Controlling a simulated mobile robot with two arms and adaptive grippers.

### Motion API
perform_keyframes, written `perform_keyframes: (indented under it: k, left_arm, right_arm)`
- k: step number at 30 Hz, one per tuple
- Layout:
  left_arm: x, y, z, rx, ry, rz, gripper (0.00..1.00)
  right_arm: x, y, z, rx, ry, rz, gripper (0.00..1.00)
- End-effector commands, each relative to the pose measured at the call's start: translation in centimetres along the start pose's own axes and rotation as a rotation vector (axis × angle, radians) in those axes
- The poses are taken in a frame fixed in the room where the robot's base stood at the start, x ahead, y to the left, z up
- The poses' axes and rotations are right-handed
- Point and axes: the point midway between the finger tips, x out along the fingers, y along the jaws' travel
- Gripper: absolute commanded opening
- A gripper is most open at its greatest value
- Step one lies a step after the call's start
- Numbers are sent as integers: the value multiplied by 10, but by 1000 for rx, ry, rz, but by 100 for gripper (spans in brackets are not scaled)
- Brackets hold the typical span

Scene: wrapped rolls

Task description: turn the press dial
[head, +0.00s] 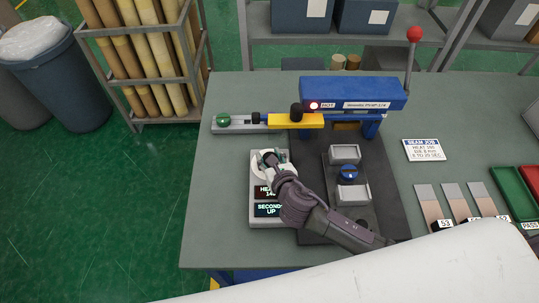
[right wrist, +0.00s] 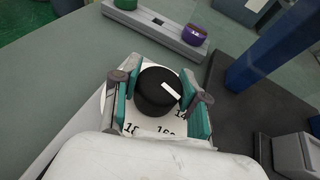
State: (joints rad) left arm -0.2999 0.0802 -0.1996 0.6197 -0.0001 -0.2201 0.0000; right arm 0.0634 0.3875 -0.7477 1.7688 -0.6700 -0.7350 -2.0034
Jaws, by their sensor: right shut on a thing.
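The press dial (right wrist: 157,94) is a round black knob with a white pointer mark, on a white numbered scale (right wrist: 165,128) in the right wrist view. My right gripper (head: 269,159) is shut on the dial, with one green-padded finger on each side of it. In the head view the gripper hides most of the dial. The dial sits on a pale control box (head: 257,207) with lit displays, partly covered by my gripper; one reads "SECONDS UP". The blue press (head: 350,92) stands behind it, with a lit "HOT" lamp. My left gripper is not in view.
A yellow arm (head: 290,121) and a grey slide with a green knob (head: 223,120) lie behind the control box. A lever with a red ball (head: 414,33) rises at the press's right. Sample strips and trays (head: 510,185) lie at right. The bench's left part is clear.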

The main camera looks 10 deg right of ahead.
Motion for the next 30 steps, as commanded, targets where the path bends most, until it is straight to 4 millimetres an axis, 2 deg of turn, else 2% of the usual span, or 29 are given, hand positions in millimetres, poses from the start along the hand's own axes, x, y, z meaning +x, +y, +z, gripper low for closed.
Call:
perform_keyframes:
  k: [15,30]
  left_arm:
    - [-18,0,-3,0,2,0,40]
    - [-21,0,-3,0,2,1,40]
  right_arm:
    - [0,0,1,150,1,-360,9]
    - [0,-2,0,194,0,-468,9]
